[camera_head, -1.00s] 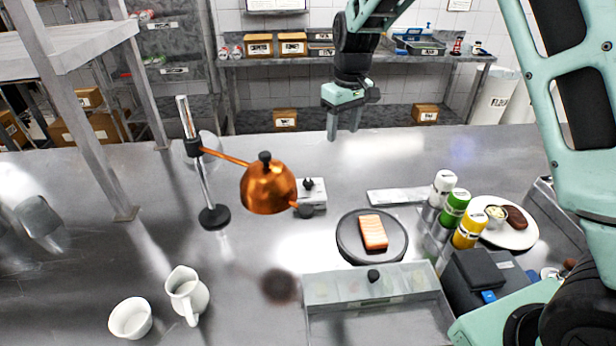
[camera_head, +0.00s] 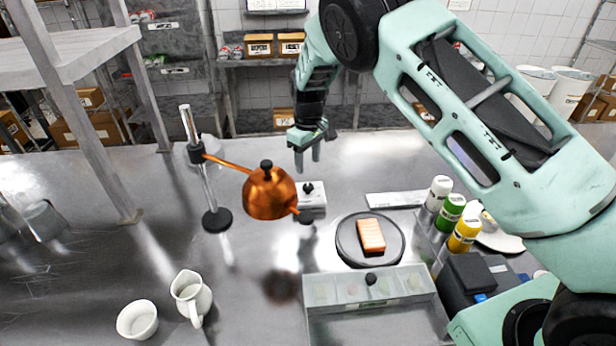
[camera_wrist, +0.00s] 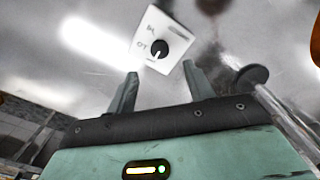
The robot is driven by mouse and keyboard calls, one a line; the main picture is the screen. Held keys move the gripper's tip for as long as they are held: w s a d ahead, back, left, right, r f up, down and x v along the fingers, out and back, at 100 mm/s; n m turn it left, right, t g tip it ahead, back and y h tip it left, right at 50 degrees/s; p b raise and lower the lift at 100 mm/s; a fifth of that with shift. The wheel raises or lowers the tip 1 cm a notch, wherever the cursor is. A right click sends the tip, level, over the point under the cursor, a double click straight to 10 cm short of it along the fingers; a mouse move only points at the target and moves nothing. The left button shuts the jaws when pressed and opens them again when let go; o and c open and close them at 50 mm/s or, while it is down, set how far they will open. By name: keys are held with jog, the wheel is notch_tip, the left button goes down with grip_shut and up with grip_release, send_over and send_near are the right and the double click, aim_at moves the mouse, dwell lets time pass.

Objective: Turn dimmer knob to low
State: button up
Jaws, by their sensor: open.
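The dimmer is a small white box (camera_head: 315,203) with a black knob (camera_head: 308,187), standing on the steel counter just right of the copper heat lamp (camera_head: 269,192). In the wrist view the box (camera_wrist: 172,26) shows its face with the round black knob (camera_wrist: 159,49), which has a white pointer line; its markings are too small to read surely. My gripper (camera_head: 307,165) is open and empty, pointing down above and behind the box. In the wrist view the knob lies beyond and between the two fingertips (camera_wrist: 160,82), apart from them.
The lamp's chrome post (camera_head: 206,180) and copper shade stand close left of the gripper. A dark plate (camera_head: 343,253) with a salmon-coloured piece (camera_head: 371,235) lies to the right, near bottles (camera_head: 451,213). A lidded bin (camera_head: 330,289), jug (camera_head: 191,298) and bowl (camera_head: 137,319) are nearer.

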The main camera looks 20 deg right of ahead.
aim_at(308, 186)
notch_tip(308, 186, down, 8)
jog(key=p, duration=0.2)
jog(key=shift+f+p, duration=0.1)
jog(key=shift+p, duration=0.2)
jog(key=c, duration=1)
